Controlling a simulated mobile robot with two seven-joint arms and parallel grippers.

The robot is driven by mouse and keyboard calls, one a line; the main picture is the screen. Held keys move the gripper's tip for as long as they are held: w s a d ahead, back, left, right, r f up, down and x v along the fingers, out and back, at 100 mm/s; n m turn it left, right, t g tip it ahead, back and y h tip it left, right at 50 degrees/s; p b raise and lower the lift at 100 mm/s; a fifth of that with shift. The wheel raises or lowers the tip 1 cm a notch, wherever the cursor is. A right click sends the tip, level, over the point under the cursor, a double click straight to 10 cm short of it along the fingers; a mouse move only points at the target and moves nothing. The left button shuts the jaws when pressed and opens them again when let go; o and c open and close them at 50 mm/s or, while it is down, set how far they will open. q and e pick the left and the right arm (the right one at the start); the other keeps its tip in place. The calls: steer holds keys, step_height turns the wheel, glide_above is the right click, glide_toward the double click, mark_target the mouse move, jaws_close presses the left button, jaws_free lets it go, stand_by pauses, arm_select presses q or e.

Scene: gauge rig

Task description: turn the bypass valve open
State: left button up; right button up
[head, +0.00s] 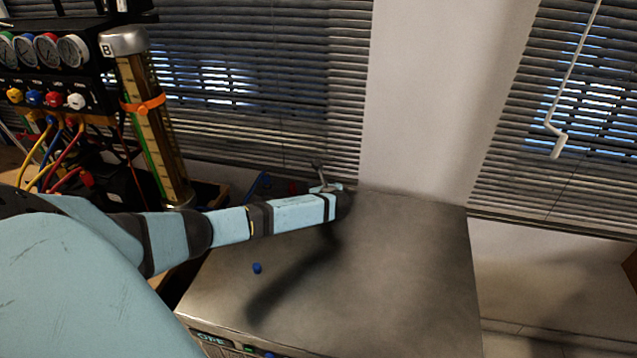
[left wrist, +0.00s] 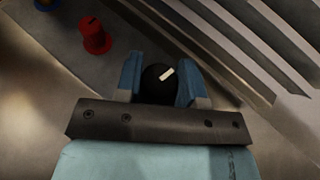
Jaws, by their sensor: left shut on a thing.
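My left gripper (left wrist: 157,88) shows in the left wrist view with its blue fingers on either side of a round black knob (left wrist: 157,82) with a white mark. It is shut on this knob, and the white mark slants up to the right. In the head view my left arm reaches across to the back of the grey cabinet top (head: 410,270), and the wrist hides the fingers and the black knob. No label on the knob is readable. A red knob (left wrist: 95,36) stands apart, up and left of the gripper. My right gripper is not in view.
A tall glass column (head: 152,135) with a metal cap and orange clamp stands left, beside round gauges (head: 72,50) and coloured hoses (head: 68,158). Window blinds (head: 260,90) rise close behind. A small blue ball (head: 257,268) lies on the cabinet top, whose right part is clear.

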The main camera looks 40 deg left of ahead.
arm_select(q)
steer(key=shift+n+g+y+p, duration=0.3)
steer(key=shift+n+g, duration=0.5)
steer(key=shift+n, duration=0.3)
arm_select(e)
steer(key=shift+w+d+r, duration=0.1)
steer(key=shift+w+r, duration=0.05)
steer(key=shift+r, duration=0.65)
arm_select(q)
steer(key=shift+g+y, duration=0.3)
steer(key=shift+g, duration=0.1)
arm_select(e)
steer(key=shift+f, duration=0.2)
arm_select(q)
steer(key=o, duration=0.9)
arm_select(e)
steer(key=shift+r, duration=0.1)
arm_select(q)
steer(key=v, duration=1.3)
steer(key=shift+d+r, duration=0.2)
steer(key=shift+d, duration=0.05)
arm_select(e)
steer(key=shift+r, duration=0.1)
